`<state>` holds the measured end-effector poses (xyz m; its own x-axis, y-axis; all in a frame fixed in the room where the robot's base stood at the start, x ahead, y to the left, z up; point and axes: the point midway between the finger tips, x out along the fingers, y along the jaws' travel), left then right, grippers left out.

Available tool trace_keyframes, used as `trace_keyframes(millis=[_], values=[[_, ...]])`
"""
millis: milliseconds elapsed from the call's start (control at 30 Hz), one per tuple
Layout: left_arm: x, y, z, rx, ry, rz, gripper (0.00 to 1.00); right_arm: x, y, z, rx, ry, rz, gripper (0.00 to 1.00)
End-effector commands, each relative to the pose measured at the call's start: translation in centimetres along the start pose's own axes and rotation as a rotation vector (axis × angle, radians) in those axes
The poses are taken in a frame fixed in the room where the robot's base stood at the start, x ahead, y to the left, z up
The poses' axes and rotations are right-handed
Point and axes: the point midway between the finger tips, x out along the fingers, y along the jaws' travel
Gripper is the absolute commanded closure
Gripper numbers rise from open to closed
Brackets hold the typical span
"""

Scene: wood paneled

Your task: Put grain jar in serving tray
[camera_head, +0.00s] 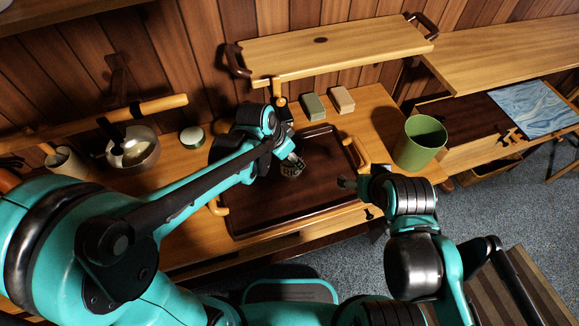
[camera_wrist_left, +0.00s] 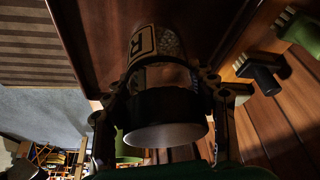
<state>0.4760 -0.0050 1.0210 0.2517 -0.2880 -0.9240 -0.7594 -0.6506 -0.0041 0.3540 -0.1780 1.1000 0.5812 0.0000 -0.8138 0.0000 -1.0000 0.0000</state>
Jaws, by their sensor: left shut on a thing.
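The grain jar (camera_head: 291,168), a small clear jar with a label that starts "RIC", is in my left gripper (camera_head: 287,152). In the left wrist view the jar (camera_wrist_left: 158,47) sits between the two fingers of the left gripper (camera_wrist_left: 165,98), which are shut on it around its dark lid. The serving tray (camera_head: 250,217) is dark brown with light wooden handles and lies on the wooden counter. The jar is over the tray's far middle part; I cannot tell whether it touches the tray floor. My right gripper (camera_head: 348,183) is by the tray's right edge; its jaws are unclear.
Two small blocks, greenish (camera_head: 313,107) and tan (camera_head: 342,100), stand behind the tray. A green bin (camera_head: 420,143) is to the right. A raised wooden shelf (camera_head: 330,50) spans the back.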

Motion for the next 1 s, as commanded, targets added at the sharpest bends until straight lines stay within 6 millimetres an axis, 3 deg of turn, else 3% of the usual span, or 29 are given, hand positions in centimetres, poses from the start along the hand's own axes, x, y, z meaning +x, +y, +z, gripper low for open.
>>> trace_keyframes(millis=[167,400,800,833,900,1000], values=[[0.9,-0.4,0.4,0.000,0.001,0.000,0.86,0.7,0.0,0.5,0.000,0.000,0.000,0.23],[4.0,-0.3,1.7,0.000,0.001,0.000,0.86,2.8,0.0,2.0,0.000,0.000,0.000,0.23],[4.2,-0.3,1.8,0.000,0.001,0.000,0.86,3.0,0.0,2.1,0.000,0.000,0.000,0.23],[4.1,-0.3,1.7,0.000,0.000,0.000,0.35,2.9,0.0,2.0,0.000,0.000,0.000,0.23],[4.1,-0.3,1.7,0.000,0.000,0.000,0.22,2.9,0.0,2.0,0.000,0.000,0.000,0.23],[4.1,-0.3,1.7,0.000,0.000,0.000,0.22,2.9,0.0,2.0,0.000,0.000,0.000,0.23]])
